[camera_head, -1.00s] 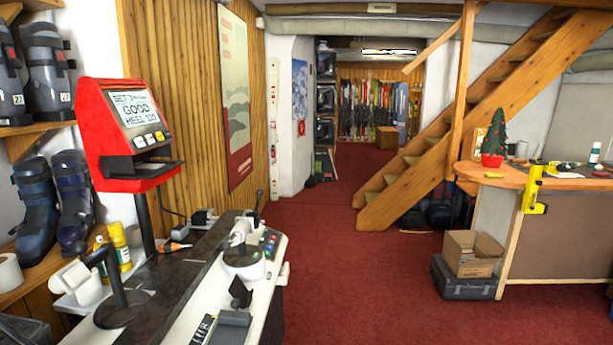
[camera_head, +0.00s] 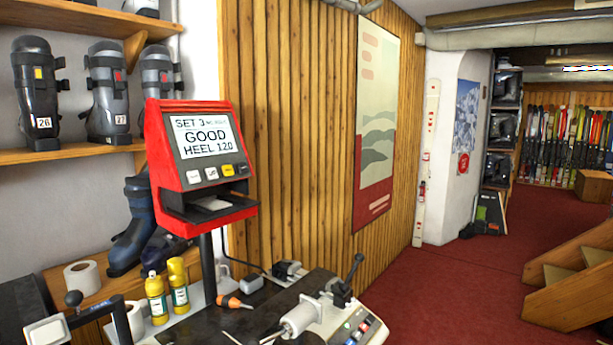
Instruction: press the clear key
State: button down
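A red console (camera_head: 165,150) stands on a dark post at the left of the bench. Its screen (camera_head: 205,136) reads "SET 3", "GOOD" and "HEEL 120", with some smaller text that I cannot make out. Below the screen is a row of several small keys: two pale ones (camera_head: 194,176), a yellow one (camera_head: 228,170) and a dark one at the right end (camera_head: 242,168). Their labels are too small to tell which is the clear key. A slot with a pale slip (camera_head: 213,204) is under the keys. My gripper is not in view.
Ski boots (camera_head: 37,90) stand on shelves behind the console. Red carpet (camera_head: 455,290) is open to the right.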

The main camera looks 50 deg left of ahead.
aim_at(243, 167)
jog(key=i+u, duration=0.2)
jog(key=i, duration=0.65)
jog(key=i+l+u, duration=0.2)
jog(key=i, duration=0.65)
jog(key=i+u, duration=0.85)
jog(key=u, duration=0.2)
jog(key=i+u, duration=0.15)
jog(key=u, duration=0.35)
jog(key=i+u, duration=0.2)
jog(key=u, duration=0.25)
jog(key=i+l+u, duration=0.15)
jog(key=u, duration=0.35)
jog(key=i+l+u, duration=0.15)
jog(key=u, duration=0.35)
jog(key=i+l+u, duration=0.15)
jog(key=u, duration=0.15)
